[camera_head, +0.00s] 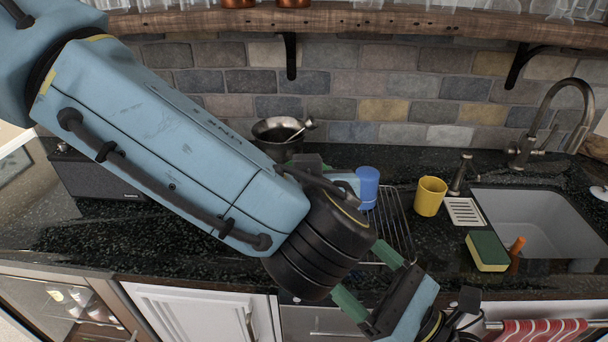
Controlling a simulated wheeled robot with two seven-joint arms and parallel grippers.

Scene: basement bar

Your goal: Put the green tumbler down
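I cannot make out the green tumbler for certain. My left arm crosses the picture from the upper left, and its black wrist hides most of my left gripper (312,163) and whatever is between its fingers. A dark green patch shows beyond the wrist, above the counter. I cannot tell whether it is a finger or the tumbler. My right gripper (357,268) is at the lower middle, near the counter's front edge. Its two green fingers are wide apart, with nothing seen between them.
A blue tumbler (367,187) stands by a wire rack (397,222). A yellow tumbler (430,197) stands right of it, near the sink (535,222). A sponge (487,251) lies before the sink. A dark pot (278,146) stands at the back. Counter at left is partly clear.

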